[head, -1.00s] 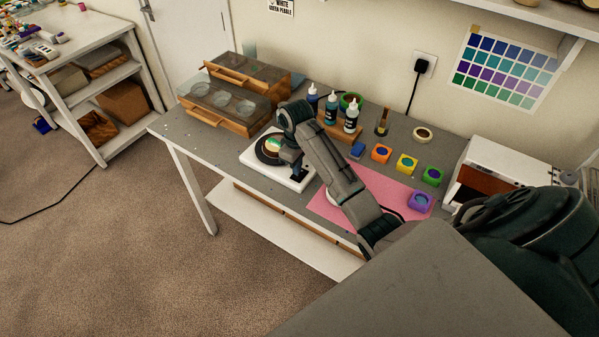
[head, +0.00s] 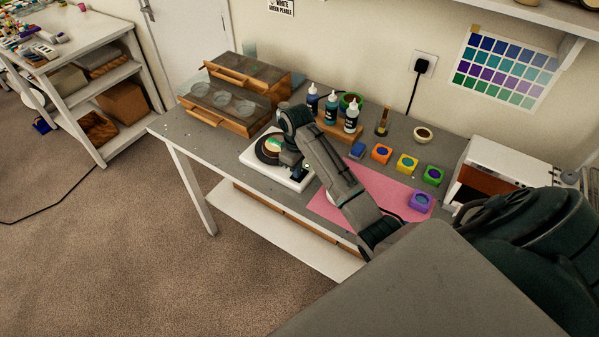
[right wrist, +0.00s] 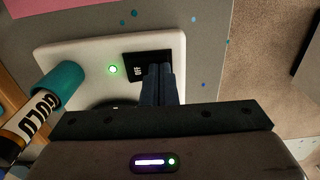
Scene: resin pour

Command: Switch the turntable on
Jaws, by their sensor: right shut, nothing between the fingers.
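The turntable is a white base (head: 275,174) with a dark round disc (head: 268,150) on the grey bench, partly behind my right arm. In the right wrist view its white base (right wrist: 85,62) carries a lit green light (right wrist: 113,70) and a black switch (right wrist: 136,68) with small white lettering that looks like "OFF". My right gripper (right wrist: 160,70) is shut and empty, its fingertips over one end of the switch; I cannot tell whether they touch it. In the head view the right gripper (head: 298,172) is over the front right of the base. My left gripper is out of view.
A bottle (right wrist: 38,110) marked GOLD with a teal part is near the base in the wrist view. Glass-topped wooden cases (head: 228,105) stand behind left. A bottle rack (head: 338,132), coloured moulds (head: 381,153) and a pink mat (head: 385,190) lie to the right.

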